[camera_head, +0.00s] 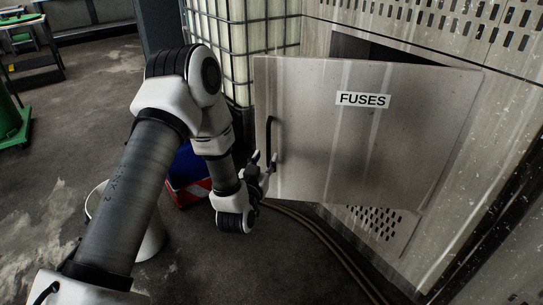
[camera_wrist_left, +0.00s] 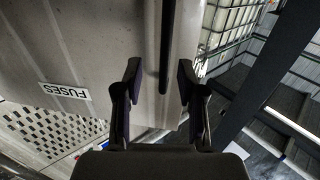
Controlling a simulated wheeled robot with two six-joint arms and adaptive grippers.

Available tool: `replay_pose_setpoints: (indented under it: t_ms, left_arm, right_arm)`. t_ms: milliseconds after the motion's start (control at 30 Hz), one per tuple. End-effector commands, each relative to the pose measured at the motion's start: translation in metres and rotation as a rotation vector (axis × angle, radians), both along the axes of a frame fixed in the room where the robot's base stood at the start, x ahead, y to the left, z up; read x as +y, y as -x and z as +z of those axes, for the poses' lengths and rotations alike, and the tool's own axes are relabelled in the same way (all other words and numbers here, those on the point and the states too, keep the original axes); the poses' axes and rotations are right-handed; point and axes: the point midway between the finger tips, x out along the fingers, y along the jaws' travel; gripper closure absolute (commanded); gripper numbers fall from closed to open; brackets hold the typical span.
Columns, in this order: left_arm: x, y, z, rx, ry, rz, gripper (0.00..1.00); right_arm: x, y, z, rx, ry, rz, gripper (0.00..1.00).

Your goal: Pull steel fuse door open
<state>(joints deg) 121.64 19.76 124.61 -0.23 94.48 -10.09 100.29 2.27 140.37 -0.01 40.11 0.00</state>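The steel fuse door (camera_head: 350,150), labelled FUSES, stands swung out from its cabinet, with a dark gap showing behind its top edge. Its black vertical bar handle (camera_head: 268,136) is near the door's left edge. My left gripper (camera_head: 264,160) is at the lower part of this handle. In the left wrist view, the gripper (camera_wrist_left: 158,75) is open, with one finger on each side of the handle (camera_wrist_left: 165,55). Gaps show between the fingers and the bar. The door (camera_wrist_left: 100,40) fills the left of that view. My right gripper is not in view.
The perforated metal cabinet (camera_head: 455,25) stands behind and right of the door. A caged white tank (camera_head: 272,25) is behind the door's left edge. A blue bin (camera_head: 190,165) and a white bucket (camera_head: 152,235) stand near my left arm. Cables (camera_head: 325,238) run along the floor below the door.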

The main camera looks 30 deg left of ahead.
Motion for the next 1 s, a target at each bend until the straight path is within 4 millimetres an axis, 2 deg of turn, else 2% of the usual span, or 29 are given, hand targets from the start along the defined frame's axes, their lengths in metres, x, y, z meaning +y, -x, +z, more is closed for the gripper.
replay_pose_setpoints:
  t_ms: [100, 200, 467, 500, 567, 600, 1000]
  left_arm:
    - [0.006, -0.021, 0.000, -0.003, -0.002, 0.000, 0.61]
    - [0.009, -0.031, 0.000, -0.002, -0.002, 0.000, 0.61]
    - [0.010, -0.033, 0.000, 0.001, -0.001, -0.001, 0.61]
    - [0.010, -0.033, 0.000, 0.001, -0.001, -0.001, 0.75]
    - [0.010, -0.033, 0.000, 0.001, -0.001, -0.001, 0.96]
    - [0.009, -0.033, 0.000, 0.001, -0.001, -0.002, 1.00]
    - [0.007, -0.034, 0.000, 0.002, -0.002, -0.009, 1.00]
  right_arm:
    - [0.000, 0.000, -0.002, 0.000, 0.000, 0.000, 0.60]
    - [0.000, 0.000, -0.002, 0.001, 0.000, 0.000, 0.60]
    - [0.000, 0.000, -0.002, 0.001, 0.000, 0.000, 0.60]
    - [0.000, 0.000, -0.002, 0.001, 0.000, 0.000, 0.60]
    - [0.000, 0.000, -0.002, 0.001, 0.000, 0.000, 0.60]
    - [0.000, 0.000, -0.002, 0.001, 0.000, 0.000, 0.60]
    - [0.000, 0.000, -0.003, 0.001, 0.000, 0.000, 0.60]
